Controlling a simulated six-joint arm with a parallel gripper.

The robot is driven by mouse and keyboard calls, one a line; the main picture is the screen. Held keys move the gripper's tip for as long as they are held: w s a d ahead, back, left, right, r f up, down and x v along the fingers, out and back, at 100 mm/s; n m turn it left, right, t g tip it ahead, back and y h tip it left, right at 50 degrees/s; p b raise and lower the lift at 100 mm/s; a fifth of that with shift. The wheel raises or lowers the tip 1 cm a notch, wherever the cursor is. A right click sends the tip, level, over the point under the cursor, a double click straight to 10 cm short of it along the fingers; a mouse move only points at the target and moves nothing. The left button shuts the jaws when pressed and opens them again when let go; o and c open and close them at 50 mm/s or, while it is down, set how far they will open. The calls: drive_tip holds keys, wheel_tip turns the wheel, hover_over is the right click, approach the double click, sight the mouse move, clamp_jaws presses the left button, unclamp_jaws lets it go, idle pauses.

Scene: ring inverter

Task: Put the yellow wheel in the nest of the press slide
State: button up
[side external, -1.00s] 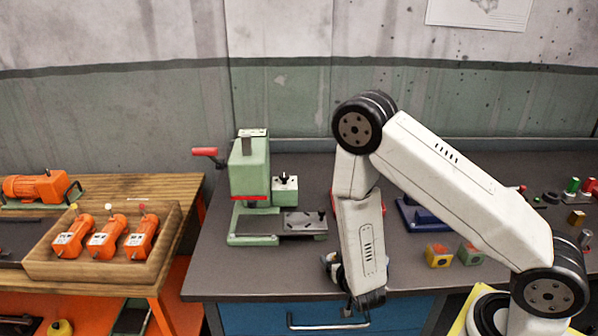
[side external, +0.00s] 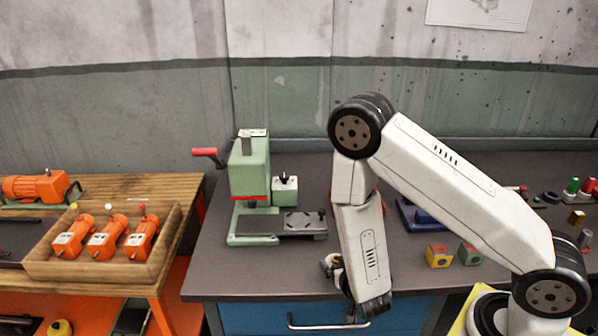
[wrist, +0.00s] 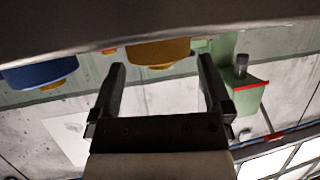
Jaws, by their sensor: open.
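A yellow-orange round piece, which looks like the yellow wheel (wrist: 158,52), shows in the wrist view beyond and between the fingertips of my gripper (wrist: 162,68). The jaws are apart with nothing between them. In the side view my gripper (side external: 331,263) is low over the bench, mostly hidden by my arm, and I cannot make out the wheel there. The green press (side external: 248,175) stands left of my arm; its dark slide (side external: 302,223) extends right, with no wheel visible on it. The press also shows at the right of the wrist view (wrist: 243,98).
A blue round piece (wrist: 40,74) is left of the yellow one in the wrist view. Yellow (side external: 438,256) and green (side external: 469,254) blocks lie right of my arm, before a blue fixture (side external: 425,213). The bench's left front is clear.

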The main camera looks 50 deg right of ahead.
drive_tip(key=shift+v, duration=2.85)
drive_tip(key=shift+r, duration=0.15)
drive_tip(key=shift+w, duration=0.1)
drive_tip(key=shift+w+a+g+y, duration=0.45)
drive_tip(key=shift+w+g+y, duration=0.15)
drive_tip(key=shift+y, duration=0.2)
drive_tip(key=w+a+r+n+g+y, duration=0.1)
drive_tip(key=a+r+n+g+y, duration=0.2)
drive_tip(key=a+r+y, duration=0.15)
drive_tip(key=s+d+r+n+g+y, duration=0.1)
drive_tip(key=s+d+r+n+g, duration=0.2)
drive_tip(key=s+d+r+g, duration=0.1)
wheel_tip(320, 180, up, 2)
drive_tip(key=shift+s+d+r+n+g, duration=0.2)
drive_tip(key=shift+s+d+n+g, duration=0.1)
drive_tip(key=shift+s, duration=0.4)
